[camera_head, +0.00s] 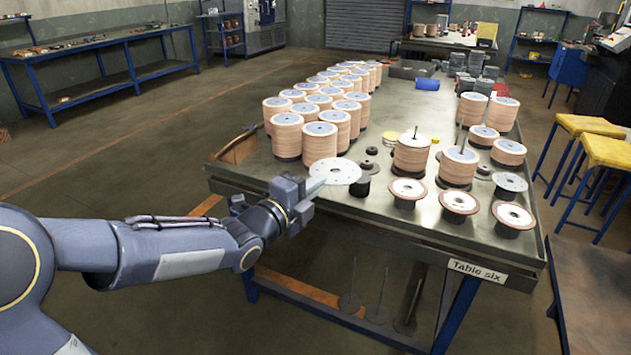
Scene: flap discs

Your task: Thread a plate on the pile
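My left gripper (316,186) is at the table's front left, at the near left edge of a white round plate (336,170) with a centre hole. Its fingers appear closed on the plate's rim and hold the plate roughly level; the fingertips are small and partly hidden. A black round stand (361,187) shows just right of and below the plate. Two piles of brown discs have a rod standing up from the top: one pile (411,156) right of the plate, another (458,168) further right. Both are apart from the plate. My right gripper is out of view.
Many disc piles (320,145) fill the table's left and back. Discs on black stands (407,190) line the front right, with a white plate (510,181) behind. Small black pieces (371,151) lie mid-table. The table's front rim (400,228) is below the gripper. Yellow stools (590,125) stand right.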

